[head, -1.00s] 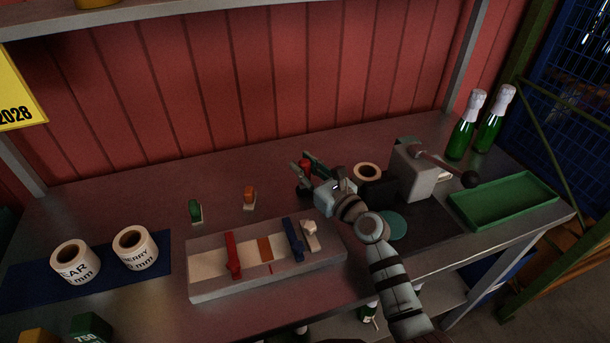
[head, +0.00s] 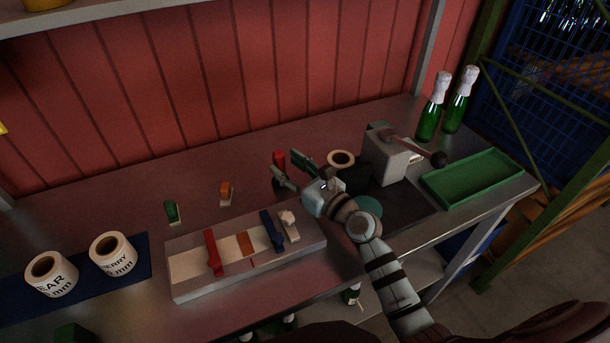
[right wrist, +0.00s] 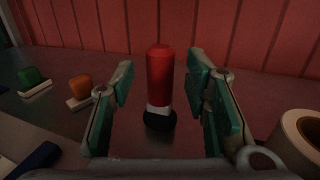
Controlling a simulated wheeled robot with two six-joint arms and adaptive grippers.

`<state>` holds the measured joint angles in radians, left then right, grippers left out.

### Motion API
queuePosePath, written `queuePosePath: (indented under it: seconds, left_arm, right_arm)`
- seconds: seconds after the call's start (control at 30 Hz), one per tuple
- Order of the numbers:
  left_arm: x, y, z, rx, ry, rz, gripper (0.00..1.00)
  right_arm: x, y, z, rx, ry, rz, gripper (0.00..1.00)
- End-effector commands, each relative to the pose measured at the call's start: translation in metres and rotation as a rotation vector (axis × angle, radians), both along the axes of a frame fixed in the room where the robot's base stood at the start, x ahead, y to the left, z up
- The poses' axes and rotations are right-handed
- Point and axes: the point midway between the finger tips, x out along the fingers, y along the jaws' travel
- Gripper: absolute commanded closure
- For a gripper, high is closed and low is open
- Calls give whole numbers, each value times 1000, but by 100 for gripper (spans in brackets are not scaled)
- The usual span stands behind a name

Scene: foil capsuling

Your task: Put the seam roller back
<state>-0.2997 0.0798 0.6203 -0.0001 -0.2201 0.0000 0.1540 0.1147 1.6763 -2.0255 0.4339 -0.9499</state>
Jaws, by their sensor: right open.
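A red-handled tool (head: 279,158), which I take to be the seam roller, stands upright on the bench near the back. In the right wrist view the red handle (right wrist: 160,82) has a pale band and a dark round base. My right gripper (head: 287,168) is open at the tool. In its wrist view the green-padded fingers (right wrist: 160,90) lie to either side of the handle, with a gap on each side. The head view does not show clearly how far the handle is between the fingertips. My left gripper is not in view.
A grey tray (head: 177,288) with red, orange and blue parts lies in front. Green (head: 172,211) and orange (head: 226,190) small tools stand to the left. A label roll (head: 341,158), a grey machine (head: 390,165), a green tray (head: 475,178) and two bottles (head: 432,110) are right.

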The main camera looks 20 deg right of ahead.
Motion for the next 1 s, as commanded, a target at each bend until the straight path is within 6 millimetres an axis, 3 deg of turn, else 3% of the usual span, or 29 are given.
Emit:
queuePosePath:
  seconds: [0.1,0.3,1.0]
  left_arm:
    - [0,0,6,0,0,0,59]
    - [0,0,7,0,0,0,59]
    - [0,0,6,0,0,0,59]
  right_arm:
    - [-32,-12,0,-4,3,2,57]
    - [-68,-27,-1,-3,2,1,57]
    - [-73,-27,0,0,0,4,57]
